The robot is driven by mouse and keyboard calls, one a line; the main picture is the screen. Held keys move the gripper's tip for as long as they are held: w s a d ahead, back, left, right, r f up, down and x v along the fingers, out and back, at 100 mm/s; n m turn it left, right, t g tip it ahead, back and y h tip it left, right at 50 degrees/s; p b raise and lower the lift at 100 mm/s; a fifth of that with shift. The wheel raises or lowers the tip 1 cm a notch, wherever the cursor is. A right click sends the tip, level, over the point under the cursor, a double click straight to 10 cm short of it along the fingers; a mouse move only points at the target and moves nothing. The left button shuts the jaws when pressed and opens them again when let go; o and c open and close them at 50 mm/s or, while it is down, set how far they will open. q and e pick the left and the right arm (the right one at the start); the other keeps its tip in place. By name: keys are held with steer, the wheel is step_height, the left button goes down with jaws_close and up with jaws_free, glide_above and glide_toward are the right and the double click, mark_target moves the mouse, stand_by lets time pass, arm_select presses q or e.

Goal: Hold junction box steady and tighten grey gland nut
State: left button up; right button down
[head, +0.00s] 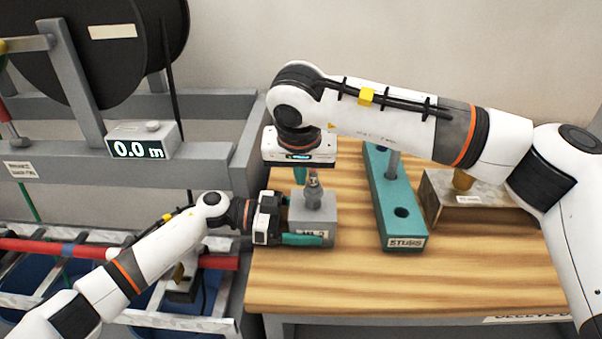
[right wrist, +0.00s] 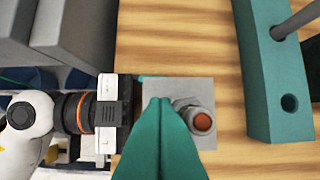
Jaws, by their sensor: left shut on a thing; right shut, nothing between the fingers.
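The grey junction box (head: 318,228) sits on the wooden bench near its left edge; its front label is partly covered. The grey gland nut (head: 313,188) stands upright on its top and shows from above in the right wrist view (right wrist: 184,103), with a reddish-brown centre. My left gripper (head: 303,239) comes in from the left and is shut on the junction box, one teal finger along its front. My right gripper (head: 300,178) is above the box, pointing down. In the right wrist view its teal fingers (right wrist: 160,103) are together and empty, just left of the nut; contact cannot be told.
A teal block marked STUBS (head: 394,205) with a post and an open hole lies to the right of the box. A grey counter reading 0.0 m (head: 143,141) sits on the frame at left. The bench front is clear.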

stand_by(0.8)
steer(key=s, duration=0.1)
steer(key=s+a, duration=0.2)
steer(key=shift+s+r, duration=0.4)
steer(key=s+a+r+m+h, duration=0.2)
steer(key=s+r+m, duration=0.2)
steer(key=r, duration=0.4)
steer(key=shift+m, duration=0.5)
steer(key=x, duration=0.3)
steer(key=w+d+x, duration=0.1)
steer(key=x, duration=0.3)
steer(key=r+x, duration=0.1)
steer(key=x, duration=0.3)
steer(key=shift+w+d, duration=0.2)
steer(key=shift+w, duration=0.2)
steer(key=shift+w+d+r, duration=0.1)
steer(key=shift+w+d, duration=0.1)
steer(key=shift+w, duration=0.25)
